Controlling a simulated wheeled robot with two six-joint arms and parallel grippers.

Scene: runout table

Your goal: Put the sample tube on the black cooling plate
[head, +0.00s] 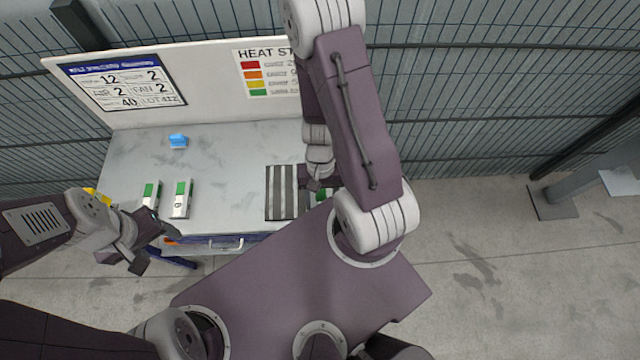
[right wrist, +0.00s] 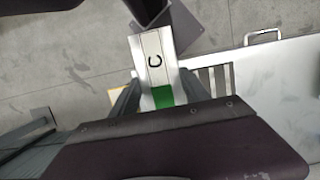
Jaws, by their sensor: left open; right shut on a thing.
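My left gripper (head: 146,248) is open and empty before the table's front left.
Two white-and-green pieces (head: 151,194) (head: 181,199) stand on the grey table (head: 230,150) at left. A small blue object (head: 178,140) lies behind them. A backboard with signs (head: 205,75) closes the rear. A handle (head: 225,243) runs along the front. The table's middle is clear.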

